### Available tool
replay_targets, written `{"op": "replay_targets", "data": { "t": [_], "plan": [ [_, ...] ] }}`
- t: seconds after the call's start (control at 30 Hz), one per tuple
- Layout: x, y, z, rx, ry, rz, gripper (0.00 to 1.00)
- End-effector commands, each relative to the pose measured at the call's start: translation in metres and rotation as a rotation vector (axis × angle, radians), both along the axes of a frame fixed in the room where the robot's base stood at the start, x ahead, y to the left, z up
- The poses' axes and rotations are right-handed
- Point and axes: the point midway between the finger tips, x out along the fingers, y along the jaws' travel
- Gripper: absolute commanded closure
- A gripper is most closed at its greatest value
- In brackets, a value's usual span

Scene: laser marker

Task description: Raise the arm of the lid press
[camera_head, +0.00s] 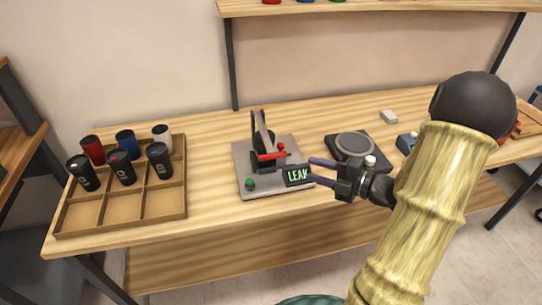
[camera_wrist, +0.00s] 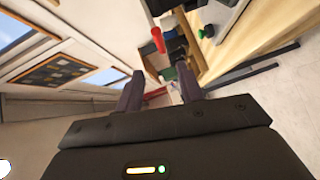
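The lid press (camera_head: 243,170) stands on the table in the middle of the head view, with a grey base, dark uprights and a green knob. Its red arm (camera_head: 272,156) lies about level across the dark body, with a red knob just behind it. A black display reading "LEAK" (camera_head: 298,175) is at its front right. My gripper (camera_head: 312,171) is open and empty at the right of the press, its fingers pointing left towards it. In the wrist view a red handle-like part (camera_wrist: 158,40) shows beyond my open gripper (camera_wrist: 158,82); the fingers appear apart from it.
A wooden divided tray (camera_head: 120,222) with several dark, red, blue and white cups stands at the left. A round-topped dark device (camera_head: 352,146), a blue device (camera_head: 406,143) and a small white block (camera_head: 389,117) are at the right. A shelf (camera_head: 380,8) hangs above. The table between tray and press is clear.

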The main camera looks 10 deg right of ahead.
Motion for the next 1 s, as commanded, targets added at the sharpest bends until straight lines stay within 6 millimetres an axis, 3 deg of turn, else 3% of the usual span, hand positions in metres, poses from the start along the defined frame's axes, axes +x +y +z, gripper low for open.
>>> {"op": "replay_targets", "data": {
  "t": [0.7, 1.0],
  "plan": [
    [0.088, 0.090, -0.015, 0.001, 0.000, 0.003, 0.62],
    [0.101, 0.102, -0.018, -0.001, 0.001, -0.001, 0.62]
  ]
}}
